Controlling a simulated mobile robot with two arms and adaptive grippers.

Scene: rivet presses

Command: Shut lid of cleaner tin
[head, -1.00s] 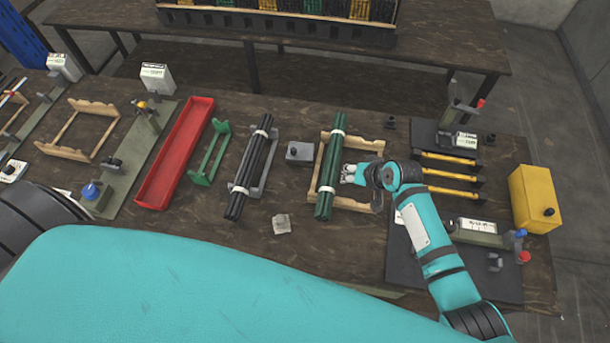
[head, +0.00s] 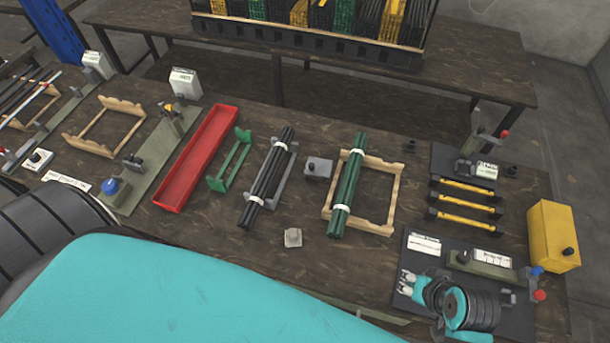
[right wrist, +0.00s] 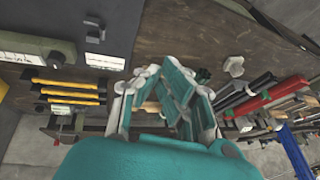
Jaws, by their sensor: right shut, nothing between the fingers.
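A small grey box with a dark knob on top (head: 318,168) stands between the black rod bundle and the green rod bundle; it looks like the cleaner tin, and its top looks closed. I cannot tell finer detail of its lid. My right gripper (head: 407,284) is shut and empty over the dark mat at the front right, well away from the grey box. It also shows in the right wrist view (right wrist: 168,100), with nothing held. My left arm fills the lower left; its gripper is out of the picture.
Green rods (head: 346,193) lie across a wooden frame (head: 377,228). Black rods (head: 268,175) and a red tray (head: 197,158) are further left. A yellow box with a black knob (head: 553,237) stands at the right edge. A small pale block (head: 293,238) lies in front.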

